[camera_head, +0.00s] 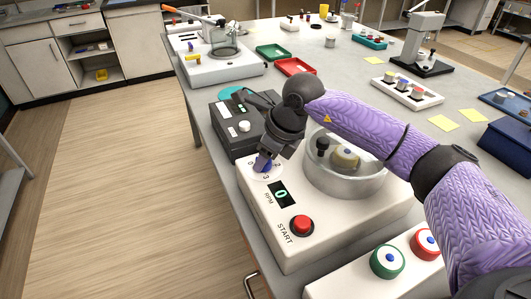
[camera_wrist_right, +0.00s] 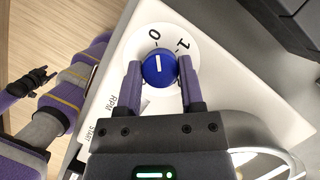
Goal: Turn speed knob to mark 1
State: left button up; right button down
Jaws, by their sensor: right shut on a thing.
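The speed knob is a blue round knob (camera_wrist_right: 159,68) with a white pointer line, on a white dial with 0 and 1 printed beside it. It also shows partly in the head view (camera_head: 263,164), on the white machine (camera_head: 330,228). In the right wrist view the pointer is directed up, close to the 0 and short of the 1. My right gripper (camera_wrist_right: 160,80) is shut on the knob, one finger on each side. It also shows in the head view (camera_head: 265,158). My left gripper (camera_wrist_right: 30,82) is small at the left edge of the right wrist view; its jaws are unclear.
The machine has a green display (camera_head: 281,194) reading 0, a red START button (camera_head: 302,224) and a round clear-walled bowl (camera_head: 344,190). A dark box (camera_head: 232,128) stands behind it. A panel with green and red ringed buttons (camera_head: 388,261) is in front. Floor at left is clear.

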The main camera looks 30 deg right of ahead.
jog(key=m+h+p, duration=0.1)
jog(key=m, duration=0.3)
jog(key=shift+a+r+t+p, duration=0.1)
jog(key=shift+t+p, duration=0.3)
jog(key=m+h, duration=0.1)
jog(key=m, duration=0.2)
jog(key=shift+m+h+p, duration=0.3)
jog(key=shift+h+p, duration=0.05)
jog(key=shift+h, duration=0.05)
jog(key=shift+a+m+h, duration=0.1)
jog(key=shift+m+h, duration=0.4)
jog(key=shift+m, duration=1)
jog(key=shift+c, duration=1.1)
grip_release()
